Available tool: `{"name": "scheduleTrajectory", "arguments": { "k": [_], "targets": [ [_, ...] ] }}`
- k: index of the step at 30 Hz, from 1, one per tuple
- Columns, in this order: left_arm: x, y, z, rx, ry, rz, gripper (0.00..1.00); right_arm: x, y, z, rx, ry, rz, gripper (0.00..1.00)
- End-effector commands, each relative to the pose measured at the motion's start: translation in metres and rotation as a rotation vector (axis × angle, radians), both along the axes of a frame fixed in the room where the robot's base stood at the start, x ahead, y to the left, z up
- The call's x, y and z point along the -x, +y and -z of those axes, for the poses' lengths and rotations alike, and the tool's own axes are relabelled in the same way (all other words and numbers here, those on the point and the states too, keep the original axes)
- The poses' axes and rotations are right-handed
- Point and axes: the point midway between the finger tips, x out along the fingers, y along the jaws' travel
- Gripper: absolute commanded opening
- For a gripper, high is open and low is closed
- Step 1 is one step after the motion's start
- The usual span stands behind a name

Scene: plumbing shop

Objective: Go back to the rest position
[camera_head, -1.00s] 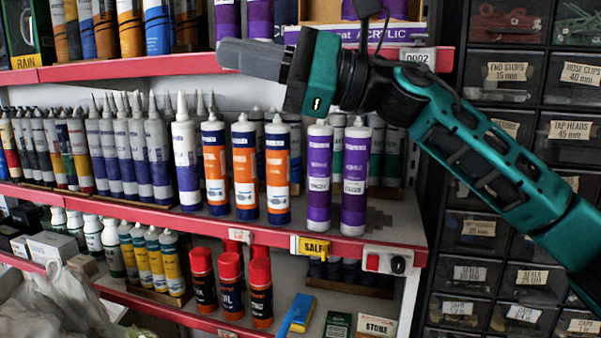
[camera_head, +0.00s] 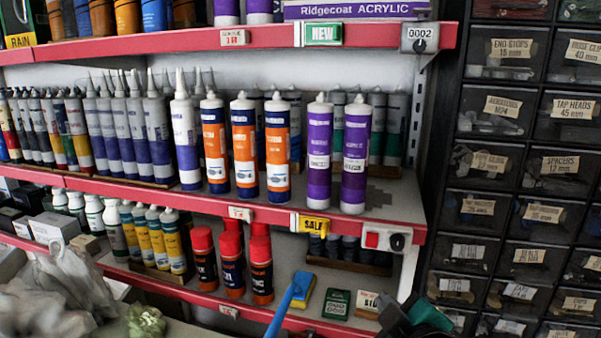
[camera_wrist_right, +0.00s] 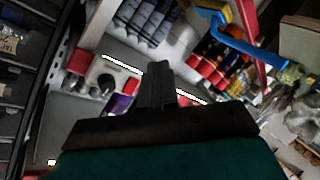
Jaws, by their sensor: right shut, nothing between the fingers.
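My right gripper (camera_head: 392,314) shows only partly at the bottom edge of the head view, right of centre, as a dark and teal shape low in front of the bottom shelf. In the right wrist view its dark fingers (camera_wrist_right: 158,84) are together, with nothing between them, and point toward the shelving. They are apart from the goods, as far as I can tell. My left gripper is in neither view.
Purple cartridges (camera_head: 354,150) and orange-white ones stand on the middle shelf (camera_head: 390,222). Red-capped cans (camera_head: 261,270) and a blue-handled tool (camera_head: 291,300) are on the bottom shelf, near my right gripper. Drawer cabinets (camera_head: 500,205) stand at right.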

Motion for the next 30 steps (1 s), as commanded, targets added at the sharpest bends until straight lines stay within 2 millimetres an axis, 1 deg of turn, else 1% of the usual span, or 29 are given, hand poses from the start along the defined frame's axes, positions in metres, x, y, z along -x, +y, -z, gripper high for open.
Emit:
{"name": "scheduleTrajectory", "arguments": {
  "k": [1, 2, 3, 5, 6, 7, 9, 11, 12, 14, 15, 19, 21, 30],
  "targets": [
    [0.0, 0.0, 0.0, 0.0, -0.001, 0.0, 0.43, 0.024, -0.01, 0.029, -0.071, 0.122, 0.051, 0.0],
    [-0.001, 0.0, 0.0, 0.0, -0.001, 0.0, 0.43, 0.037, -0.016, 0.044, -0.112, 0.192, 0.085, 0.0],
    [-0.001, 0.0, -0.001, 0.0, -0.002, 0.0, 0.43, 0.056, -0.023, 0.062, -0.163, 0.28, 0.13, 0.0],
    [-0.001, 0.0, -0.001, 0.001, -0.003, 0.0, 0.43, 0.084, -0.032, 0.085, -0.227, 0.4, 0.195, 0.0],
    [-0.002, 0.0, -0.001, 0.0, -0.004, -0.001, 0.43, 0.101, -0.037, 0.097, -0.263, 0.468, 0.236, 0.0],
    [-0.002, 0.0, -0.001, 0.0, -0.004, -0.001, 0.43, 0.114, -0.04, 0.105, -0.286, 0.517, 0.265, 0.0],
    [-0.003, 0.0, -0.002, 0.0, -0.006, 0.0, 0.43, 0.141, -0.046, 0.12, -0.332, 0.616, 0.329, 0.0],
    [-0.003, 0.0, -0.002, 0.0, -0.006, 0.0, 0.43, 0.163, -0.051, 0.131, -0.365, 0.691, 0.381, 0.0],
    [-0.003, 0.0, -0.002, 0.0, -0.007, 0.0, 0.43, 0.177, -0.053, 0.136, -0.385, 0.739, 0.413, 0.0],
    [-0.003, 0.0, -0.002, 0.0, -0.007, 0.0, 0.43, 0.198, -0.057, 0.144, -0.409, 0.806, 0.463, 0.0],
    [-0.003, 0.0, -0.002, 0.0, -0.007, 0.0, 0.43, 0.211, -0.059, 0.147, -0.423, 0.847, 0.493, 0.0],
    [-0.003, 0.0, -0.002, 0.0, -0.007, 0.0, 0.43, 0.255, -0.066, 0.157, -0.463, 0.978, 0.598, 0.0],
    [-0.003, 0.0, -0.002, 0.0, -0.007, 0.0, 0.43, 0.241, -0.063, 0.164, -0.477, 0.934, 0.574, 0.0],
    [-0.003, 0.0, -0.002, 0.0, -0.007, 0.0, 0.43, 0.207, -0.054, 0.196, -0.538, 0.773, 0.487, 0.0]
  ]
}}
